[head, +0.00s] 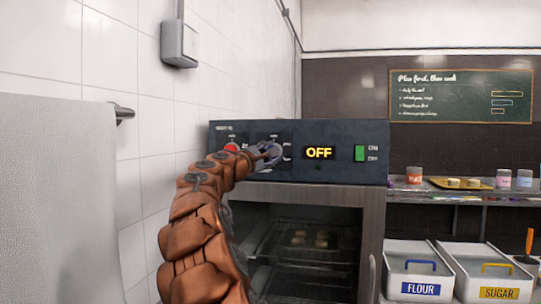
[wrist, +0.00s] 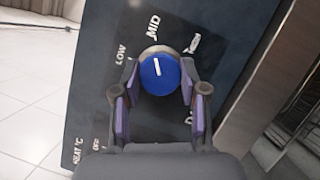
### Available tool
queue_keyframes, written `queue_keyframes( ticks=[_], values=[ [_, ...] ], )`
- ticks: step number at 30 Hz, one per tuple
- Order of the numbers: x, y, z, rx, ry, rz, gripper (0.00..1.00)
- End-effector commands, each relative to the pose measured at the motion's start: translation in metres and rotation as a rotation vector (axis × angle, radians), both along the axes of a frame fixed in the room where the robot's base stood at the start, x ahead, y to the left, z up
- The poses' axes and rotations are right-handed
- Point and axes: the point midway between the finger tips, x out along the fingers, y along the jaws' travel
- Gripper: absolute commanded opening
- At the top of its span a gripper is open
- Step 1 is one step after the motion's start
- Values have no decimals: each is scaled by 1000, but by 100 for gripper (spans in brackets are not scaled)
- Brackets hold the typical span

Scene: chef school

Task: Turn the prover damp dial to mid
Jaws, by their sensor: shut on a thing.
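The prover damp dial (wrist: 159,72) is a round blue knob with a white pointer line, on the dark control panel (wrist: 95,90). In the wrist view its line points roughly toward the word MID (wrist: 153,26), with LOW (wrist: 121,55) to the left and a partly hidden word to the right. My gripper (wrist: 158,88) is shut on the dial, a purple-padded finger on each side. In the head view my gripper (head: 266,152) is at the panel, covering most of the dial.
A red knob (head: 231,147) sits just left of my gripper. A green switch (head: 360,153) is at the panel's right. The glass-fronted prover cabinet (head: 371,215) is below, with trays inside. A towel rail (head: 123,112) and the tiled wall are at left.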

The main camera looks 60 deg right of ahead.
Motion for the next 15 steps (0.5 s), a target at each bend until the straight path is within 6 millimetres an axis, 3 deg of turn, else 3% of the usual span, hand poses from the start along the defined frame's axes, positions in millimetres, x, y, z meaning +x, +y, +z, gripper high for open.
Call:
queue_keyframes(
  ticks=[15],
  values=[
    [1,0,1,28,-81,1,8]
  ],
)
